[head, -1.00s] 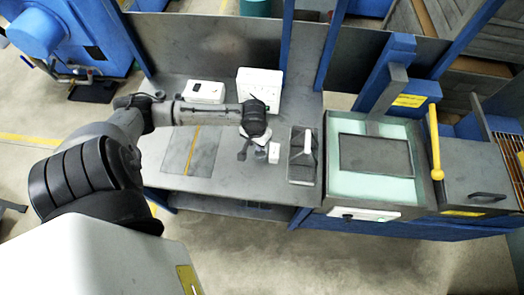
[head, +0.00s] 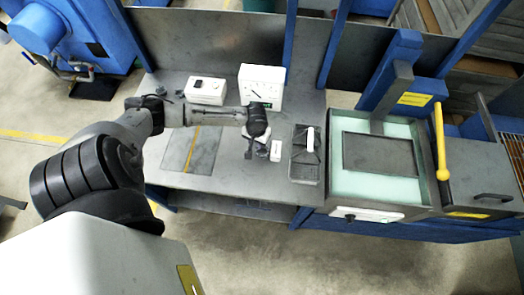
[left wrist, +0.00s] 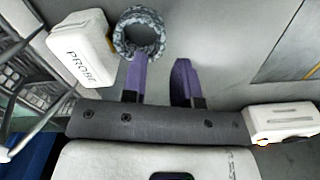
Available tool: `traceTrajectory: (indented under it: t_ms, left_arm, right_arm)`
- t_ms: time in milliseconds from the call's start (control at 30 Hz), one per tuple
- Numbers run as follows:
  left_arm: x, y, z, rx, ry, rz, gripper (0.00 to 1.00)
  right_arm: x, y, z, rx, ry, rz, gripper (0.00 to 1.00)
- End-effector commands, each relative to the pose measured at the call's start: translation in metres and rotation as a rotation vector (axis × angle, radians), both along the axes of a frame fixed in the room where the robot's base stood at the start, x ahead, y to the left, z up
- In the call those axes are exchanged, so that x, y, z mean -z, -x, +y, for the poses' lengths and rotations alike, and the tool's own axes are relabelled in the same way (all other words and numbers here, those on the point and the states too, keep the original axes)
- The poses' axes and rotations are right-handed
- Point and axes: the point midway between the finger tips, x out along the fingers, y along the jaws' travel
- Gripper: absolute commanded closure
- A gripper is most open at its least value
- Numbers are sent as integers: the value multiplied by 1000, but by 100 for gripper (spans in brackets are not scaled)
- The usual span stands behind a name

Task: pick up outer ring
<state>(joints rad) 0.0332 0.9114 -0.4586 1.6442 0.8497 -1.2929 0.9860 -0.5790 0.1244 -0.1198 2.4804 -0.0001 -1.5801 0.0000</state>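The outer ring (left wrist: 139,33) is a mottled grey ring lying on the bench top in the left wrist view. In the head view my arm largely hides it. My left gripper (left wrist: 161,62) is open, with two purple fingers apart and nothing held between them. The left finger's tip overlaps the ring's near rim in the picture; I cannot tell whether they touch. The right finger is clear of the ring, to its right. In the head view my left gripper (head: 255,153) points down low over the bench. My right gripper is not in view.
A white box marked PROBE (left wrist: 80,47) stands close left of the ring. A dark tray with a handle (head: 305,172) lies to the right in the head view. A white dial box (head: 261,88) and a white switch box (head: 206,90) stand behind. A flat plate (head: 183,163) lies left.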

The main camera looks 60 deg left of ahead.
Motion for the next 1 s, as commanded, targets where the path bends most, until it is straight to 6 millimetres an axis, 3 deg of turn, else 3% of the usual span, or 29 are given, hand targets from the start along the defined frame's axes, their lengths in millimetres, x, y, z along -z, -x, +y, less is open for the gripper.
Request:
traceTrajectory:
  t_ms: [300, 667, 1000]
  left_arm:
    - [40, 0, -1, 0, 1, 1, 72]
    - [46, 0, -1, 2, 0, 0, 72]
    - [46, 0, -1, 1, 1, 1, 100]
  right_arm:
    - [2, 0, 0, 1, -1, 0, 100]
    - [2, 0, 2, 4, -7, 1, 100]
    - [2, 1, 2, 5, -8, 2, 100]
